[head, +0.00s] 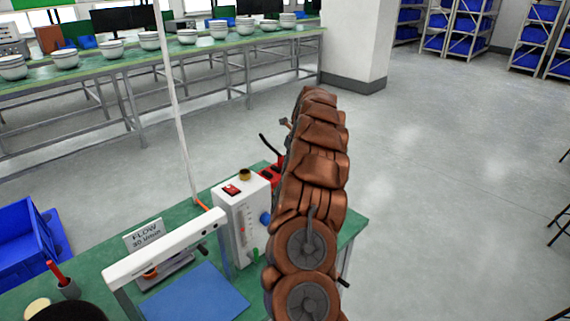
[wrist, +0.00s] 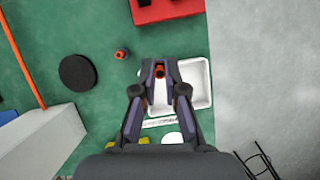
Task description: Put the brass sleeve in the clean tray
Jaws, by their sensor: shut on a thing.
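In the wrist view my gripper (wrist: 160,68) is shut on a small orange-brown piece (wrist: 160,73) with a dark centre. It may be the brass sleeve, but it is too small to tell. A white rimmed tray (wrist: 208,88) lies below and to the right of the fingers, partly hidden by them. The held piece appears over the tray's upper left part; its height cannot be judged. No label on the tray can be read. In the head view my arm hides the gripper and the tray.
On the green bench a black disc (wrist: 77,72) and a small orange-and-dark part (wrist: 122,54) lie left of the gripper. A red box (wrist: 165,10) is beyond it. The white flow meter box (head: 243,217) stands left of my arm. Grey floor is at right.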

